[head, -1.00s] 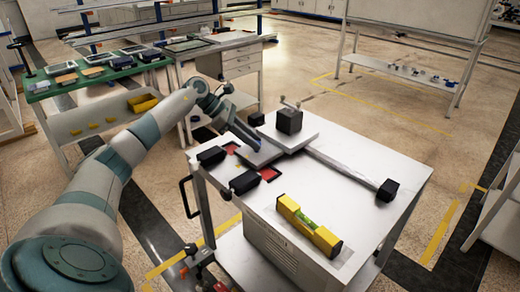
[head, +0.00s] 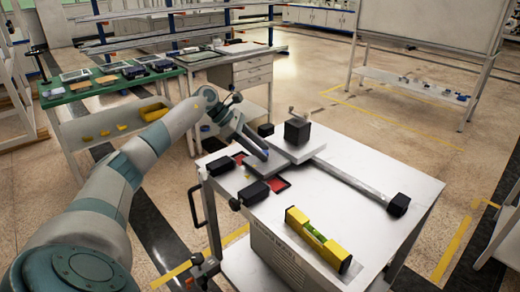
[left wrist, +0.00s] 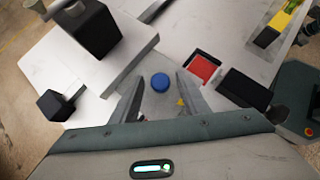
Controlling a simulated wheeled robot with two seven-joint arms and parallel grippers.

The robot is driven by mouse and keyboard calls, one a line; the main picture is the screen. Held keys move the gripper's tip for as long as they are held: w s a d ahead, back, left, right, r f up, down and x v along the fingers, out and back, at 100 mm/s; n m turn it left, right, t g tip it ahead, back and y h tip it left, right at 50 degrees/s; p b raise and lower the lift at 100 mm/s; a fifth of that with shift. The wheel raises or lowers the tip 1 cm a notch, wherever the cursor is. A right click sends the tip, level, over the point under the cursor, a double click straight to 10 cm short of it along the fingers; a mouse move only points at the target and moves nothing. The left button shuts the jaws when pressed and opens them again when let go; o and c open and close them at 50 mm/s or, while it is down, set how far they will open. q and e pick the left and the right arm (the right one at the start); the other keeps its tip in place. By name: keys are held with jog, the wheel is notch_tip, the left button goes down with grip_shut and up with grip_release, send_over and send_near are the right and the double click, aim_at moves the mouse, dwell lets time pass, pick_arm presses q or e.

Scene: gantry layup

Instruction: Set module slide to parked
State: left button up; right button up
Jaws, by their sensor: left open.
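The module slide shows as a light grey plate (head: 305,149) carrying a black block (head: 297,130), sitting on a metal rail (head: 350,181) across a white cart top. In the left wrist view, the black block (left wrist: 92,30) is at upper left. My left gripper (head: 266,155) is open, pointing down beside the plate on its left side. In the left wrist view its fingers (left wrist: 160,78) stand either side of a round blue knob (left wrist: 160,82), on a lower grey surface. I cannot tell whether they touch it. My right gripper is not in view.
Two red pads show (head: 278,184), with black blocks (head: 254,193) beside them on the cart. A black end stop (head: 398,204) caps the rail's right end. A yellow level (head: 318,238) lies near the front edge. A green-topped table (head: 100,90) stands behind, left.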

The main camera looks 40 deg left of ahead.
pick_arm(q)
jog(key=shift+a+r, duration=0.1)
jog(key=shift+s+a+r, duration=0.15)
jog(key=b+v, duration=0.1)
jog(key=v, duration=1.5)
jog(key=shift+s+r, duration=0.15)
jog(key=shift+r, duration=0.1)
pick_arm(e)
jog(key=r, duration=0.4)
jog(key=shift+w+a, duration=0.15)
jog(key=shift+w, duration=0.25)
pick_arm(q)
jog(key=shift+a, duration=0.1)
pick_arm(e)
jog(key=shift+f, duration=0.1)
